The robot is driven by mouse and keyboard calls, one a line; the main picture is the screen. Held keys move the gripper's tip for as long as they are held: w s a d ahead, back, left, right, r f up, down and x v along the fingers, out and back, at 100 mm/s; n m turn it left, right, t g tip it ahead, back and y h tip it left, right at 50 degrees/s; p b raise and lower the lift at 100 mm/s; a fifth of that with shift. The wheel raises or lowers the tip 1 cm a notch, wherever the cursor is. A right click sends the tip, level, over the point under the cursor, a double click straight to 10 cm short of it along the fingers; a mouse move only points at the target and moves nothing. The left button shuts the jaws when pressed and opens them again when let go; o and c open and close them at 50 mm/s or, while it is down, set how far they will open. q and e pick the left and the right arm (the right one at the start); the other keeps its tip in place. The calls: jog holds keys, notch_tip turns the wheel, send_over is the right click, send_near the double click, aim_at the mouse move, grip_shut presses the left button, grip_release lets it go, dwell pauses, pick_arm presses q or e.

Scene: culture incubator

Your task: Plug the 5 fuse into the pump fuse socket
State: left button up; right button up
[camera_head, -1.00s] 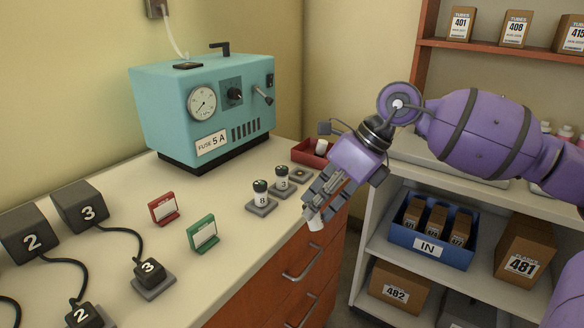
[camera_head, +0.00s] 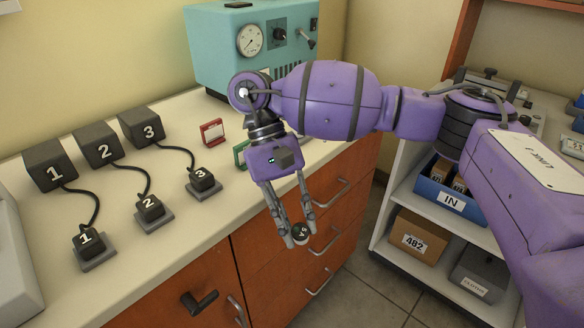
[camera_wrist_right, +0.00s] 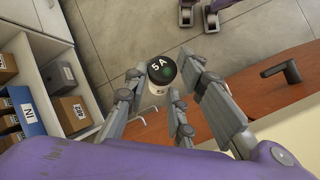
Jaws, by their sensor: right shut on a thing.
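The 5 A fuse (camera_head: 300,233) has a black cap marked "5 A" with a green spot and a pale body. It also shows in the right wrist view (camera_wrist_right: 162,72), cap facing the camera. My right gripper (camera_head: 298,236) points down, its fingers shut on the fuse, in front of the drawers and clear of the counter. The teal pump (camera_head: 215,45) stands at the back of the counter, with a gauge, a knob and a lever. Its front is partly hidden by my right arm. I cannot make out its fuse socket. My left gripper is not in view.
Black plugs numbered 1 (camera_head: 89,241), 2 (camera_head: 149,206) and 3 (camera_head: 202,180) sit on the counter, cabled to numbered boxes. A red card stand (camera_head: 212,132) and a partly hidden green one (camera_head: 240,152) are nearby. Drawer handles (camera_head: 325,237) project near the gripper.

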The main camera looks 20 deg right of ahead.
jog(key=s+n+h, duration=0.1)
jog(key=a+n, duration=0.1)
jog(key=n, duration=0.1)
jog(key=shift+s+a+r+n+t+h, duration=0.15)
jog(key=shift+s+a+n+t+h, duration=0.15)
jog(key=shift+s+h, duration=0.1)
jog(key=shift+s+n, duration=0.1)
jog(key=shift+n, duration=0.2)
